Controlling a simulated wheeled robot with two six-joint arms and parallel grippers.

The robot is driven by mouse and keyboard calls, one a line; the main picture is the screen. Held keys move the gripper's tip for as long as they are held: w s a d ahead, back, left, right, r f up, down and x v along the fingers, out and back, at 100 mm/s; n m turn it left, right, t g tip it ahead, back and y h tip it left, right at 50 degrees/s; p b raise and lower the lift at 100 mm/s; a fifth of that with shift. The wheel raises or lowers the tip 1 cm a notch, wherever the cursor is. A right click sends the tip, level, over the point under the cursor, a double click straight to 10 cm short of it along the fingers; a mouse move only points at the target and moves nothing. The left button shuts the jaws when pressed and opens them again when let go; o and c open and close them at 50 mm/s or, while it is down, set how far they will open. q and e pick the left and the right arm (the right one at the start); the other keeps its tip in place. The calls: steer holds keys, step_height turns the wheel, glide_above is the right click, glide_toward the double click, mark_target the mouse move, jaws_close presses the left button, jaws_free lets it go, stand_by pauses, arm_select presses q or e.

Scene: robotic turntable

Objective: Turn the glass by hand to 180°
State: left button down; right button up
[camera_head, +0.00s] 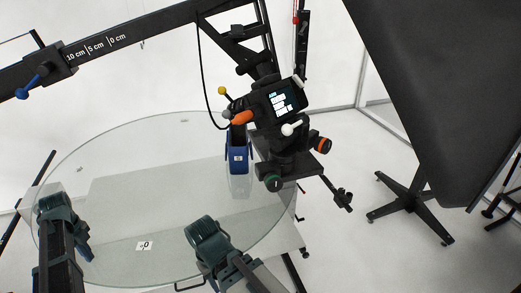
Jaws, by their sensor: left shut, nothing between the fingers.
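The glass (125,165) is a large round clear plate lying flat, its edge faintly green. A small white label reading 0 (144,245) sits near its front edge. My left gripper (56,207) is at the left edge of the glass in the picture, shut and empty. My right gripper (205,232) is in front of the middle, over the front part of the glass. I cannot tell whether its fingers are open or shut. Whether either gripper touches the glass is not clear.
A black camera head with a small lit screen (283,100) hangs on a boom marked in cm (100,48) beside the glass. A blue holder (238,160) is at its right side. A large black panel (425,80) and a star-shaped stand (411,207) are at the right.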

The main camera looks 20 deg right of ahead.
arm_select(q)
steer(key=shift+w+a+f, duration=0.1)
steer(key=shift+w+a, duration=0.4)
steer(key=shift+a, duration=0.2)
steer(key=shift+w+a, duration=0.45)
steer(key=shift+a, duration=0.25)
steer(key=shift+w+a, duration=1.2)
steer(key=shift+a, duration=0.2)
steer(key=shift+w+a, duration=0.1)
steer(key=shift+w, duration=0.05)
